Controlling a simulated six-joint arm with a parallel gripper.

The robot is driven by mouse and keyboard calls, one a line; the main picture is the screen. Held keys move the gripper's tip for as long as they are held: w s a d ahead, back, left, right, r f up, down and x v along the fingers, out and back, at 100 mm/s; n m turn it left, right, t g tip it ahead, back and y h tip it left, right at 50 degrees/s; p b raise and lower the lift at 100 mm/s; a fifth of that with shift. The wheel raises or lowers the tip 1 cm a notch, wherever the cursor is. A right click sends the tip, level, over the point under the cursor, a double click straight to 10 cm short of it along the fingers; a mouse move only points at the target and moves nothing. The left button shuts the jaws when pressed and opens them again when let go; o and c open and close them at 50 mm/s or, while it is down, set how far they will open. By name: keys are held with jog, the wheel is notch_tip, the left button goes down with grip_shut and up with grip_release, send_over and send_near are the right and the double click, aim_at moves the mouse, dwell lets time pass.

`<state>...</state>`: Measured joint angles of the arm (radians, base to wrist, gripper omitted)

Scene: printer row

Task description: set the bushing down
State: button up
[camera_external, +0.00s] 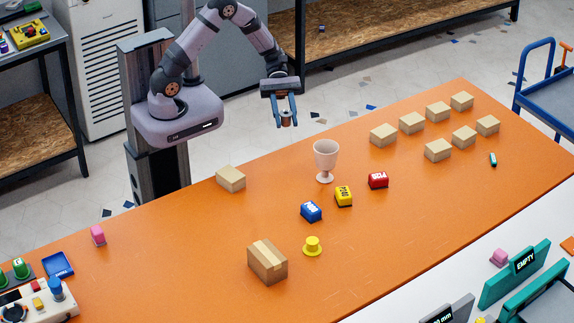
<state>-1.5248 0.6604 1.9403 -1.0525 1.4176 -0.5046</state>
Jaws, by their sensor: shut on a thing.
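My gripper (286,117) hangs pointing down at the back of the orange table (420,220). It is shut on a small copper-brown piece, the bushing (286,121), held between the fingertips. The bushing is clear of the table; in the picture it shows against the floor just beyond the table's back edge. Its lower end is small and its shape is hard to make out.
A pale goblet (325,160) stands near the gripper. Blue (311,211), yellow (344,196) and red (378,180) blocks, a yellow hat-shaped piece (312,246) and a carton (267,262) are nearer. Several tan boxes (438,150) stand right. The table's left middle is clear.

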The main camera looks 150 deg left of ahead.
notch_tip(320, 180, up, 3)
jog(key=shift+f, duration=0.2)
jog(key=w+a+f+n+t+y+b, duration=0.1)
jog(key=w+a+f+n+y+b, duration=0.2)
jog(key=w+a+b, duration=0.4)
jog(key=n+y+b, duration=0.4)
jog(key=y+b, duration=0.1)
send_over(351, 167)
jog(key=f, duration=0.1)
jog(key=shift+f, duration=5.65)
jog(key=shift+f, duration=0.15)
jog(key=o, duration=1.1)
